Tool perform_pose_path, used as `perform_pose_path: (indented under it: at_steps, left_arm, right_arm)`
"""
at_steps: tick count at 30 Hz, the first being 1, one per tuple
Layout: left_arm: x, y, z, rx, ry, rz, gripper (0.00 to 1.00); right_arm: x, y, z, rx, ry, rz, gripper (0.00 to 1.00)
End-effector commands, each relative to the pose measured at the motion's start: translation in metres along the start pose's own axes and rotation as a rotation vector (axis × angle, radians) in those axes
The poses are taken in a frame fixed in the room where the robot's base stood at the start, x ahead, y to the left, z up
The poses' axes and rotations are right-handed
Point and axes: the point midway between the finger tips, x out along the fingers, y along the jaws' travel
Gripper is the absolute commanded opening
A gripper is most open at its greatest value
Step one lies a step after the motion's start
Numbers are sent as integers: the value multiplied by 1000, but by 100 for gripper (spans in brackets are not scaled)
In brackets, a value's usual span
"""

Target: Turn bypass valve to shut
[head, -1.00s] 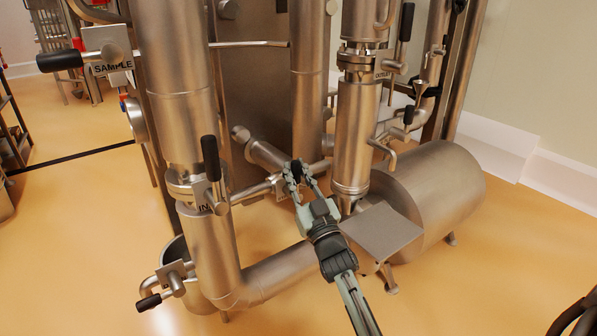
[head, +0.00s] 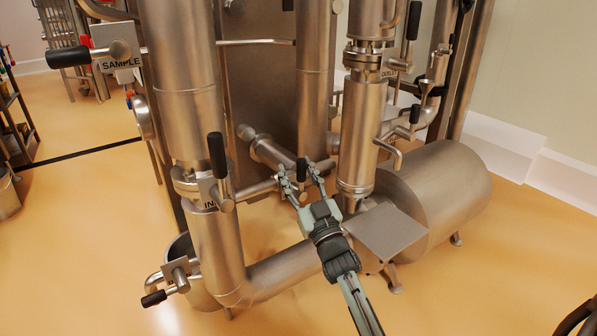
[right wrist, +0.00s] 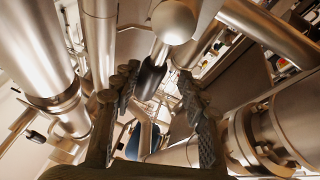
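A black lever grip (head: 301,171) on the low cross pipe in the middle of the head view is probably the bypass valve's handle; no label for it can be read. My right gripper (head: 303,178) is at this grip, its two fingers spread on either side. In the right wrist view, the open fingers (right wrist: 162,88) stand left and right of the black grip (right wrist: 150,82), with a gap visible beside it. A rounded metal end (right wrist: 174,22) shows above. The valve body is mostly hidden by my gripper. My left gripper is out of view.
Upright steel pipes stand close on both sides. The IN valve handle (head: 217,155) is left, the OUTLET handle (head: 412,22) upper right, and the SAMPLE handle (head: 68,57) upper left. A large horizontal cylinder (head: 435,195) lies right. Orange floor (head: 90,235) is clear at left.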

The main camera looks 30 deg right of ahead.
Motion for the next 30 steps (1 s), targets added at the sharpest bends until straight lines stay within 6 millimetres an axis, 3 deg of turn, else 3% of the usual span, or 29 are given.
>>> perform_pose_path:
  at_steps: [16, 30]
  left_arm:
    - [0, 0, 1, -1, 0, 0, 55]
    - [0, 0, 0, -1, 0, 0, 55]
  right_arm:
    - [-6, 2, 0, 1, -1, 3, 41]
    - [-96, 1, 0, 1, -1, 2, 41]
